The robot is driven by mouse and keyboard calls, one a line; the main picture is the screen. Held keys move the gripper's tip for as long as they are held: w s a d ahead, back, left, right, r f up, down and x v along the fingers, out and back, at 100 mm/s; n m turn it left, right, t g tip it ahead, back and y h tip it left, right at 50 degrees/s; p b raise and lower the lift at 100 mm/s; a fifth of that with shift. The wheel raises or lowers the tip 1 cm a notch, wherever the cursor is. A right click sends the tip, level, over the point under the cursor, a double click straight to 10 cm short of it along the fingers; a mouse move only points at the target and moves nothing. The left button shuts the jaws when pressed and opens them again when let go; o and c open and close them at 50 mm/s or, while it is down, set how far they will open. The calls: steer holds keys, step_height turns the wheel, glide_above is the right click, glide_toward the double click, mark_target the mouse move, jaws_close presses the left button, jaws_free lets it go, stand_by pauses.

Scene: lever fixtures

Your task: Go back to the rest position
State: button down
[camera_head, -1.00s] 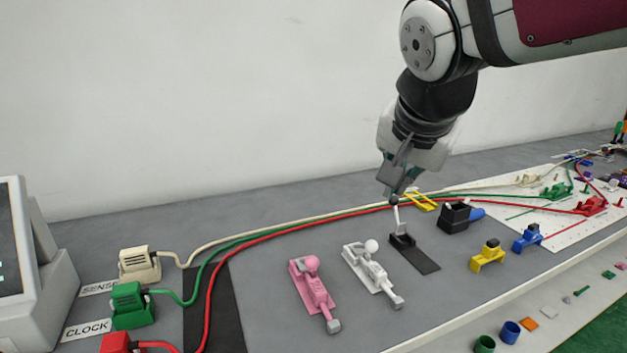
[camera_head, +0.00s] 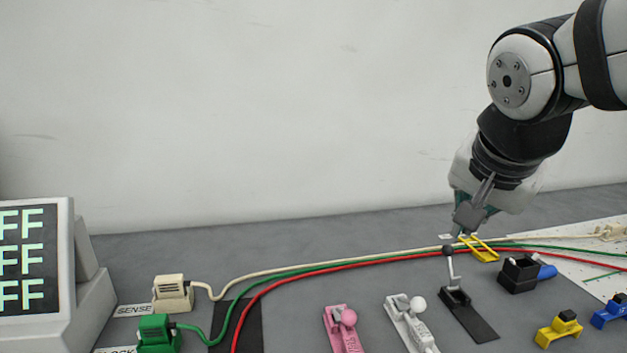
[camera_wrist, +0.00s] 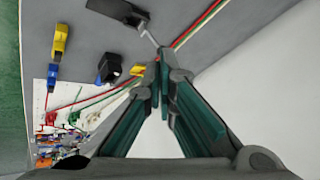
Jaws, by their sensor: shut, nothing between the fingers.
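My gripper (camera_head: 467,228) is shut and empty in the head view. It hangs above the back of the table, just above and to the right of the black lever's knob (camera_head: 448,250). The black lever fixture (camera_head: 468,312) has its arm standing up. The wrist view shows my closed fingertips (camera_wrist: 160,72) near the black lever's metal arm (camera_wrist: 151,38); whether they touch cannot be told. The white lever (camera_head: 411,325) and the pink lever (camera_head: 343,330) stand to the left of the black one, partly cut off by the lower edge.
Beige, green and red cables run along the table from the beige plug (camera_head: 173,293) and the green plug (camera_head: 157,335). A yellow bracket (camera_head: 485,254) and a black block (camera_head: 518,275) lie near my gripper. A screen (camera_head: 28,260) stands at left. The wall side above is clear.

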steer(key=s+a+r+n+g+y+p, duration=0.1)
steer(key=s+r+n+p, duration=0.3)
steer(key=s+p, duration=0.6)
steer(key=s+a+r+n+g+y+p, duration=0.1)
steer(key=s+r+n+p, duration=0.3)
steer(key=s, duration=1.1)
step_height(320, 180, up, 4)
steer(key=p, duration=0.6)
steer(key=shift+n+p, duration=0.3)
steer(key=shift+n, duration=0.1)
steer(key=shift+f, duration=0.1)
